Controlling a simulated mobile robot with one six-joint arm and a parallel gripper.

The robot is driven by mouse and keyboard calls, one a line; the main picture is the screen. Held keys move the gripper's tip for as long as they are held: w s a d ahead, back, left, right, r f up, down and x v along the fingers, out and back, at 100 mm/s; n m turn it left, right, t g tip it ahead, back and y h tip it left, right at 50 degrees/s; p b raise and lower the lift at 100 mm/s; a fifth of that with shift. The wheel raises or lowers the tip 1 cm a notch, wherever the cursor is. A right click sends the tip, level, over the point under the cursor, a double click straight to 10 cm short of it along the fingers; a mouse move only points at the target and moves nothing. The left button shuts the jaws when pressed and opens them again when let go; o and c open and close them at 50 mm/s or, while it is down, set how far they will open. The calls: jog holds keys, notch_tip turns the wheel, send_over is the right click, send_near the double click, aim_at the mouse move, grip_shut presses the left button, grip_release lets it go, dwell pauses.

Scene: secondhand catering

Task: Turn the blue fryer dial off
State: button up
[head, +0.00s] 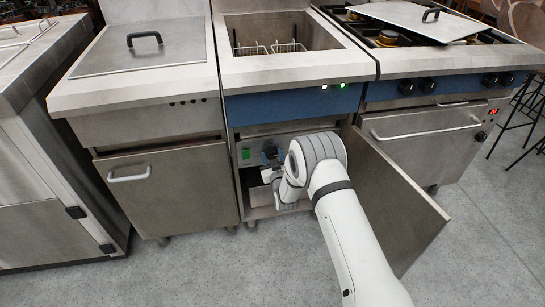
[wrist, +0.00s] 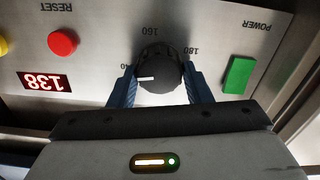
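The black fryer dial (wrist: 160,76) sits on a grey control panel in the wrist view, which shows the panel's lettering upside down. Its white pointer points left in that picture, near a partly hidden mark; 160 and 180 show around it. My gripper (wrist: 161,80) has its two blue fingers on either side of the dial, very close to it. I cannot tell whether they press on it.
A red display (wrist: 45,81) reads 138. A red RESET button (wrist: 64,42) and a green POWER switch (wrist: 238,74) flank the dial. The cabinet door (head: 393,195) stands open right of my arm. Two lamps (head: 333,86), white and green, are lit on the front. Floor is clear in front.

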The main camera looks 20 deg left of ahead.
jog(key=c, duration=0.5)
jog(key=shift+b, duration=0.3)
jog(key=n+b, duration=0.2)
jog(key=shift+a+f+n, duration=0.1)
jog(key=shift+f+n, duration=0.1)
jog(key=shift+n, duration=0.2)
jog(key=n+b, duration=0.3)
jog(key=shift+n+b, duration=0.3)
jog(key=shift+b, duration=0.05)
jog(key=n+b, duration=0.4)
jog(key=n, duration=0.1)
jog(key=shift+s+a+f, duration=0.1)
jog(key=shift+n+b, duration=1.15)
jog(key=shift+n, duration=1.15)
